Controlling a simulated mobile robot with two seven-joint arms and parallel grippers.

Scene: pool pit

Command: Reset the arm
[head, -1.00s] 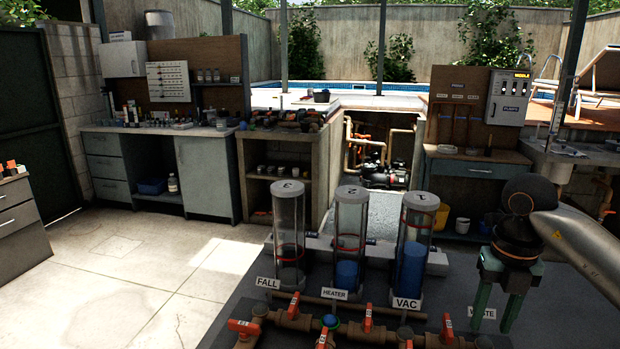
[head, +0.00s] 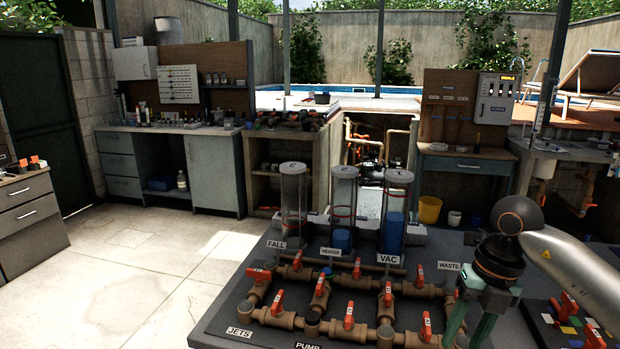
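My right gripper (head: 467,328) comes in from the right side of the head view on a grey arm link. It points down, with its two green fingers apart and nothing seen between them. It hangs in front of the right end of the valve board, near the WASTE label (head: 448,266). Its fingertips are close to the lower picture edge. I cannot tell whether they touch the board. My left gripper is not in view.
A dark board (head: 222,315) carries brown pipes with several red-handled valves (head: 349,315) and three clear cylinders (head: 342,215) holding blue or dark contents. Workbenches (head: 215,170) stand behind. The paved floor at left is clear.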

